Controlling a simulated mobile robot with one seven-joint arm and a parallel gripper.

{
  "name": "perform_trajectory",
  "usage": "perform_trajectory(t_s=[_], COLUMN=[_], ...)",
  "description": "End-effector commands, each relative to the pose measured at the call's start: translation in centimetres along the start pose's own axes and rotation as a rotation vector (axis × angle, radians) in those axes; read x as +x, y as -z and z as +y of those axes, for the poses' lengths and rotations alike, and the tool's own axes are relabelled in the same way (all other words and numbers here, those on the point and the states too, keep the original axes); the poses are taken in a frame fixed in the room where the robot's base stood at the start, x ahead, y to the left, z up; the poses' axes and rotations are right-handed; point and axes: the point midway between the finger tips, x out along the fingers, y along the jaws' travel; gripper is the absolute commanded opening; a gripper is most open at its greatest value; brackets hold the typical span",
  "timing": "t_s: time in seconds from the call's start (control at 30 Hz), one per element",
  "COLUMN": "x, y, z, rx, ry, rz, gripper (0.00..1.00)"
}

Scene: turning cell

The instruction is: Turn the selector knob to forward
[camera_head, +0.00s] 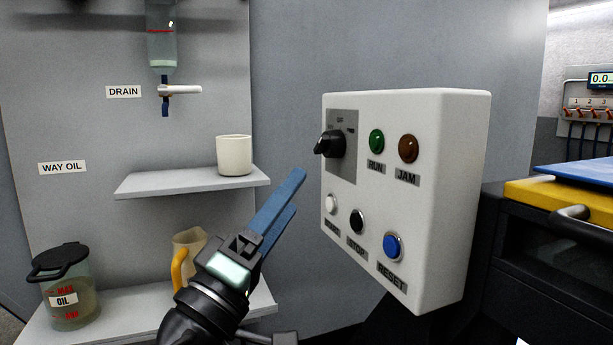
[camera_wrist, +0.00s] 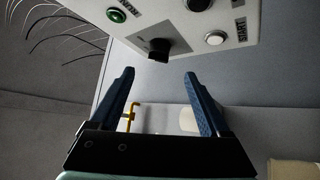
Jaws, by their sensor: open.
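The black selector knob (camera_head: 330,144) sits on a grey plate (camera_head: 345,170) at the upper left of the white control box (camera_head: 450,200). In the wrist view the knob (camera_wrist: 158,50) shows beyond the fingers, near the picture's middle. My gripper (camera_head: 295,192) is open and empty, with blue fingers. In the head view it is below and left of the knob, apart from it. In the wrist view the gap between the fingers (camera_wrist: 160,76) lies just below the knob.
Shelves at left hold a cup (camera_head: 234,155), a yellow-handled jug (camera_head: 188,250) and an oil container (camera_head: 70,290).

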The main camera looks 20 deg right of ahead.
Motion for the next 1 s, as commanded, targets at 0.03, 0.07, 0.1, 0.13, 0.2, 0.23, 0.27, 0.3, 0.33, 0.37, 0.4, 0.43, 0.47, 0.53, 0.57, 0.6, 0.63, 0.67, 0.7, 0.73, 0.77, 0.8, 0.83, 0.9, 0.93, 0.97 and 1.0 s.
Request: perform_trajectory(t_s=[0.03,0.07,0.1,0.13,0.2,0.23,0.27,0.3,0.33,0.37,0.4,0.43,0.47,0.53,0.57,0.6,0.63,0.67,0.7,0.73,0.77,0.8,0.83,0.9,0.93,0.97,1.0], x=[-0.9,-1.4,-1.8,-2.1,-2.6,-2.7,-2.8,-2.9,-2.9,-2.9,-2.9,-2.9,-2.9,-2.9,-2.9,-2.9,-2.8,-2.8,-2.7,-2.6,-2.6,-2.5,-2.4,-2.4,-2.4,-2.5,-2.7], y=[0.0,0.0,0.0,0.0,0.0,0.0,0.0,0.0,0.0,0.0,0.0,0.0,0.0,0.0,0.0,0.0,0.0,0.0,0.0,0.1,0.1,0.2,0.4,0.9,1.2,1.6,2.1], z=[-0.1,-0.1,-0.1,-0.1,0.0,0.0,0.0,0.0,0.0,0.0,0.0,0.0,0.0,0.0,0.0,0.0,0.1,0.1,0.2,0.4,0.5,0.8,1.1,2.0,2.5,3.1,4.0], rx=[0.001,0.0,0.0,0.0,0.0,0.0,0.0,0.0,0.0,0.0,0.0,0.0,0.0,0.0,0.0,0.002,0.011,0.026,0.056,0.088,0.127,0.193,0.251,0.403,0.472,0.543,0.636], ry=[0.002,0.001,0.001,0.001,0.001,0.0,0.0,0.0,0.0,0.0,-0.001,-0.001,-0.001,0.0,0.0,0.0,0.004,0.011,0.023,0.035,0.052,0.078,0.1,0.155,0.179,0.202,0.231], rz=[0.001,0.001,0.002,0.002,0.0,0.0,0.0,-0.001,-0.001,-0.001,-0.001,-0.001,-0.001,-0.001,-0.001,0.0,0.001,0.003,0.008,0.014,0.021,0.034,0.045,0.084,0.104,0.126,0.157], gripper=[0.8,0.8,0.8,0.8,0.8,0.8,0.8,0.8,0.8,0.8,0.8,0.8,0.8,0.8,0.8,0.8,0.8,0.8,0.8,0.8,0.8,0.8,0.8,0.8,0.8,0.8,0.8])
